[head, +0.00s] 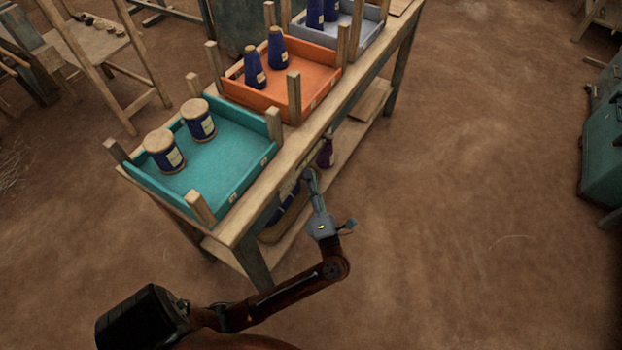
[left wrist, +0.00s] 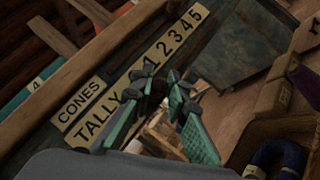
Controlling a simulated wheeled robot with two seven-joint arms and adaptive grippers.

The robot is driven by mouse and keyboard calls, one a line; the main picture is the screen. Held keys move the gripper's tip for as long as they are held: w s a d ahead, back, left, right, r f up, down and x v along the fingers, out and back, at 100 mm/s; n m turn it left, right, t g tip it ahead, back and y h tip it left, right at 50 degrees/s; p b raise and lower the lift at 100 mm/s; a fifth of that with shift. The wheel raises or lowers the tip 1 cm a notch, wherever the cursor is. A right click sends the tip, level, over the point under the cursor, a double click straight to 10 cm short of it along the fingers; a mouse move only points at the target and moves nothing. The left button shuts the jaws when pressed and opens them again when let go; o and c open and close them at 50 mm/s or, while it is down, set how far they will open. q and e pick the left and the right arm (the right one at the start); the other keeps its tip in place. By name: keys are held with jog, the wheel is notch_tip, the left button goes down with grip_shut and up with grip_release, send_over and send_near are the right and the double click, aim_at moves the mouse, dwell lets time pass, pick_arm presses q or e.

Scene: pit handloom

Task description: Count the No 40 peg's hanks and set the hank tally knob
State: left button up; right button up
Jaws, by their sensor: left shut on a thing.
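My left gripper (head: 309,178) reaches the long side of the wooden rack. In the left wrist view its green-padded fingers (left wrist: 163,95) are closed in at the low-number end of a pale tally strip (left wrist: 178,42) marked 1 to 5. Plates beside it read CONES (left wrist: 80,102) and TALLY (left wrist: 97,124). The fingers are shut on a small part there, apparently the tally knob, which they mostly hide. Dark blue yarn (left wrist: 283,158) shows at the lower right of the wrist view. A No 40 peg cannot be made out. My right gripper is not in view.
The rack top holds a teal tray (head: 235,140) with two blue spools, an orange tray (head: 318,68) with two blue cones, and a grey tray (head: 365,32). A purple item (head: 325,153) stands on the lower shelf. The floor to the right is clear up to a teal case (head: 603,150).

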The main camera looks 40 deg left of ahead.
pick_arm(q)
grip_shut()
jog(key=shift+w+a, duration=0.2)
jog(key=shift+w, duration=0.55)
jog(key=shift+w+a, duration=0.15)
jog(key=shift+w, duration=0.55)
jog(key=o, duration=0.8)
grip_release()
jog(key=v, duration=1.2)
